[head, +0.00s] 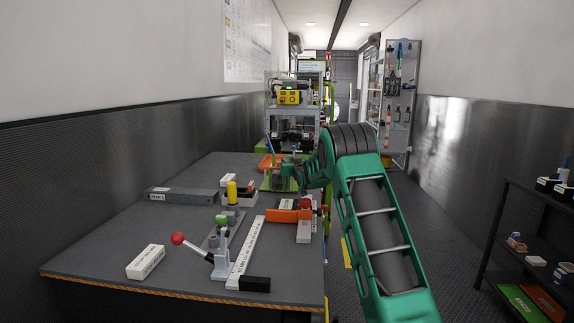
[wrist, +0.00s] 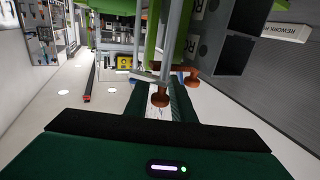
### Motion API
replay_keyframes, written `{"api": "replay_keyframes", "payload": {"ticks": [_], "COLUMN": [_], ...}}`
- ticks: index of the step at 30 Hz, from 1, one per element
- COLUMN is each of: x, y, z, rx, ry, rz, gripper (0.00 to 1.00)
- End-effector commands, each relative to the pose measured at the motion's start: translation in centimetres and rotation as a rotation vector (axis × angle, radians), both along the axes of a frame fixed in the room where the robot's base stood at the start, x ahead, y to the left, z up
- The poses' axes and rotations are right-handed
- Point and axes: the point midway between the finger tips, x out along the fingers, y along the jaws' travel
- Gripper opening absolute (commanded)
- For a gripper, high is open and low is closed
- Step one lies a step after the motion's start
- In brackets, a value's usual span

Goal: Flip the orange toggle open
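In the wrist view, two rust-orange ends show near my fingers. One is a round orange tip (wrist: 160,97) on a grey rod, seen in front of the gap between the fingers. The other is an orange knob (wrist: 194,76) to the right, joined to an orange bar. I cannot tell which is the toggle, or whether it is open. My gripper (wrist: 155,84) has its two dark green fingers apart, with nothing visibly clamped. In the head view, my gripper (head: 289,172) is at the green fixture (head: 278,181) on the bench's far right; contact there is hidden.
A toggle clamp with a red ball (head: 178,239) stands on the dark bench (head: 100,262). An orange bar (head: 288,215), a yellow cylinder (head: 232,192) and a white block (head: 146,262) are near it. A machine (head: 292,113) stands behind. A shelf (head: 512,235) is at right.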

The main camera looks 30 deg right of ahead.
Motion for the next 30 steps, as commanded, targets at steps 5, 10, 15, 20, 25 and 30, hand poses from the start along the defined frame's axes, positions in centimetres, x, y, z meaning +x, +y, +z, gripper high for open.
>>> {"api": "replay_keyframes", "payload": {"ticks": [5,10,15,20,25,30], "x": [0.27,0.26,0.25,0.26,0.26,0.23], "y": [-0.05,-0.03,-0.02,0.03,0.01,-0.12], "z": [0.02,0.02,0.02,0.03,0.03,0.02], "rx": [0.000,0.001,0.001,0.001,0.001,0.001], "ry": [0.000,0.000,0.000,0.000,0.000,0.000], "rz": [0.000,0.000,0.001,-0.004,-0.037,-0.111], "gripper": [0.22,0.20,0.00,0.00,0.00,0.00]}}
